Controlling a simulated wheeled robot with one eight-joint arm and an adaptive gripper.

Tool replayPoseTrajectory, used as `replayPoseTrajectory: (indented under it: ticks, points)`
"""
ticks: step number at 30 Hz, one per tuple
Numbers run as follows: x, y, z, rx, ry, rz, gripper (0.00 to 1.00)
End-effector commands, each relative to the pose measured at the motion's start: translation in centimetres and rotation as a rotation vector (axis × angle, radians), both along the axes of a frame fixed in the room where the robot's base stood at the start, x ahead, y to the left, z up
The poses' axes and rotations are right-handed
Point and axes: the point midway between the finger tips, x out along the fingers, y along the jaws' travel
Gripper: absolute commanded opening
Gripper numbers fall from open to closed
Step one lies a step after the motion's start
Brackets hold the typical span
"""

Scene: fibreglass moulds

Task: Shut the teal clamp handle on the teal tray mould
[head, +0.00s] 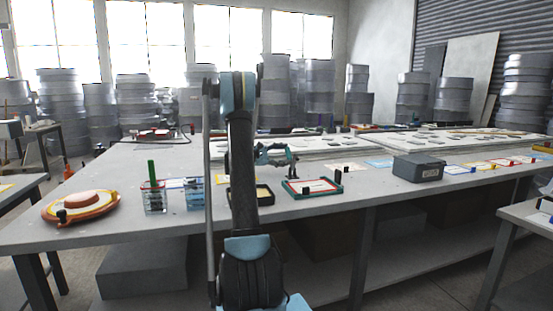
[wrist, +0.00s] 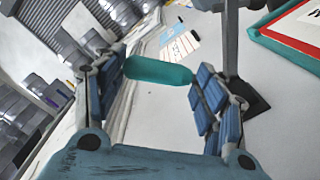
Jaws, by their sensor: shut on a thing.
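The teal tray mould (head: 312,188) lies on the long grey table, right of my arm in the head view. Its red-edged corner shows at the upper right of the wrist view (wrist: 290,42). The grey clamp post (wrist: 231,45) stands on a dark foot beside the mould. The teal clamp handle (wrist: 158,72) is a rounded bar lying between my finger pads in the wrist view. My gripper (head: 274,153) is shut on the handle, above the table beside the mould. The joint between handle and post is hidden behind the right finger.
A black tray (head: 264,194) sits left of the mould. A grey box (head: 418,168) stands to its right. Large white panels (head: 440,142) lie behind. Some bare table lies in front of the mould.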

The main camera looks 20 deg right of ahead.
Motion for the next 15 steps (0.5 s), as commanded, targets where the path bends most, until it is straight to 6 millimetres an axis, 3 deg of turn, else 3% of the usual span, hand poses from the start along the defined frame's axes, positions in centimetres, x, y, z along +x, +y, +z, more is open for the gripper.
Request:
replayPoseTrajectory:
  ticks: [6, 7, 8, 15]
  points:
    - [0.52, -0.19, 0.44, -0.010, 0.002, 0.010, 0.22]
    - [0.52, -0.18, 0.44, -0.010, 0.002, 0.010, 0.72]
    - [0.52, -0.16, 0.44, -0.010, 0.002, 0.010, 0.79]
    - [0.34, -0.11, 0.27, -0.006, 0.001, 0.007, 0.80]
